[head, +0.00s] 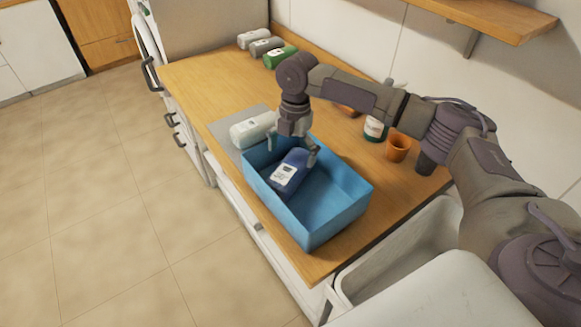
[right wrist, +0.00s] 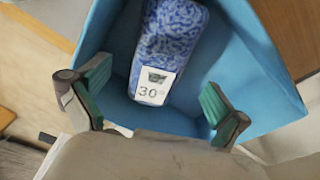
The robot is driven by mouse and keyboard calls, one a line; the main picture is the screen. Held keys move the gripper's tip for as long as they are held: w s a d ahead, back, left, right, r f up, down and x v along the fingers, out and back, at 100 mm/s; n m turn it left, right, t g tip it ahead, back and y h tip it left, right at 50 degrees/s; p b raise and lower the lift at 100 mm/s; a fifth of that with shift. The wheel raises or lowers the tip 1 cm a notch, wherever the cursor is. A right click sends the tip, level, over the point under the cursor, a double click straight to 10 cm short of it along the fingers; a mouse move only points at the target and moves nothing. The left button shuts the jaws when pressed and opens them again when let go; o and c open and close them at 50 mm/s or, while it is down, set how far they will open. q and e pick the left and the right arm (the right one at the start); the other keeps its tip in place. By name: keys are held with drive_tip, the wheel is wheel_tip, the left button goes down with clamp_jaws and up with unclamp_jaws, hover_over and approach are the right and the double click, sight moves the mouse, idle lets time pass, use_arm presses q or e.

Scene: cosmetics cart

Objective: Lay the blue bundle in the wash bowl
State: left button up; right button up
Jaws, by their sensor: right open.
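The wash bowl is a blue rectangular open box (head: 318,228) on the wooden counter; it also fills much of the right wrist view (right wrist: 262,75). The blue bundle (head: 291,172), with a white label, lies inside it at the far left end. In the right wrist view the bundle (right wrist: 172,35) is speckled blue and its label reads 30. My right gripper (head: 293,150) is above that end of the bowl, over the bundle. Its fingers (right wrist: 152,104) are spread wide, with the label end of the bundle showing between them and apart from them. My left gripper is not in view.
A white bundle (head: 253,128) lies on a grey mat (head: 226,133) beside the bowl. White, grey and green bundles (head: 281,57) lie at the counter's far end. An orange cup (head: 397,148) and a bottle (head: 375,129) stand near the wall. A sink (head: 409,245) is at the near right.

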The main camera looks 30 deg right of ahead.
sight(293, 161)
wheel_tip(293, 161, up, 7)
drive_tip(key=b, duration=0.1)
drive_tip(key=shift+w+d, duration=0.2)
drive_tip(key=shift+d, duration=0.15)
idle(0.3)
